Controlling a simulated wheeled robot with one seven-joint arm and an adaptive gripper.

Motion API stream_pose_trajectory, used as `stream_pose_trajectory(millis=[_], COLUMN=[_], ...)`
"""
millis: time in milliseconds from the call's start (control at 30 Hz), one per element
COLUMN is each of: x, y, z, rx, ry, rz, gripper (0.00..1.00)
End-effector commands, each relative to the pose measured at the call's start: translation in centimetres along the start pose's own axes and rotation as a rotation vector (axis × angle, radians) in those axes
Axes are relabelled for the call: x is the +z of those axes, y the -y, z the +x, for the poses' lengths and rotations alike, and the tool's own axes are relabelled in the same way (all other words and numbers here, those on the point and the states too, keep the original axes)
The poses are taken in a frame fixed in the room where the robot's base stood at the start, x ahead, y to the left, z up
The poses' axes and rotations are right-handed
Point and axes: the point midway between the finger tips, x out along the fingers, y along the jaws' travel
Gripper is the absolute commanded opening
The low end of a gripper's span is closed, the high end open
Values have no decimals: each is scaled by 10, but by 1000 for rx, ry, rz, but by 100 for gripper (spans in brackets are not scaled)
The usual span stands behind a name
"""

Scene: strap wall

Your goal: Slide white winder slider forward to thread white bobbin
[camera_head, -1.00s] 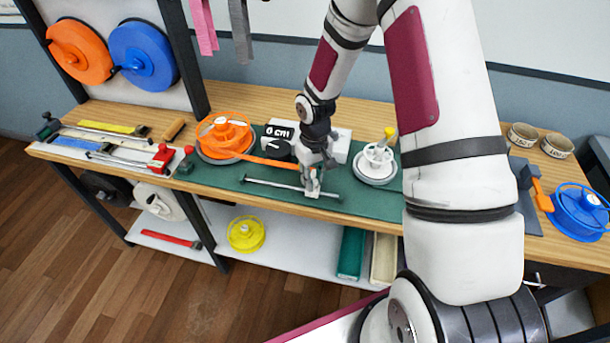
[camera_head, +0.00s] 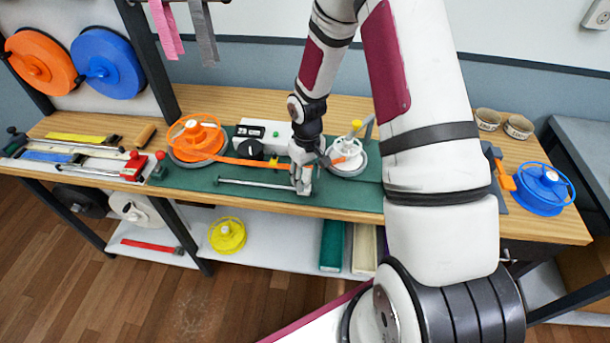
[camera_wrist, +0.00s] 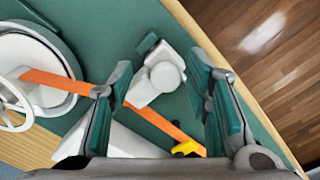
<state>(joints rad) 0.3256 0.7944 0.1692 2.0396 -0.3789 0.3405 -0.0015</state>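The white winder slider (camera_wrist: 158,76) sits on a thin rail (camera_head: 255,184) near its right end. It lies between the fingers of my gripper (camera_wrist: 160,66), which are spread with gaps showing on both sides. In the head view my gripper (camera_head: 301,182) is low over the rail's right end and partly hides the slider. The white bobbin (camera_head: 345,165), yellow-topped, stands just behind and right of the gripper. It also shows at the left of the wrist view (camera_wrist: 38,45). An orange strap (camera_wrist: 50,80) reaches the bobbin; my left finger hides part of it.
The orange spool (camera_head: 197,140) feeds the strap (camera_head: 250,161) past a black knob (camera_head: 250,149). A green mat (camera_head: 200,180) lies under the winder, close to the bench's front edge. Strapping tools lie at left. A blue spool (camera_head: 543,188) stands at right.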

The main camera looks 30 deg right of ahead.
Motion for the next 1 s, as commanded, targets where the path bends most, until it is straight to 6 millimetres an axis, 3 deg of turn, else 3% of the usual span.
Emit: stream_pose_trajectory(millis=[333,800,1000], x=[-2,-2,-1], y=[1,0,0], z=[-9,-96,-116], rx=[-1,1,0], ry=[-5,-6,-3], rz=[-2,0,-1], gripper=[44,44,44])
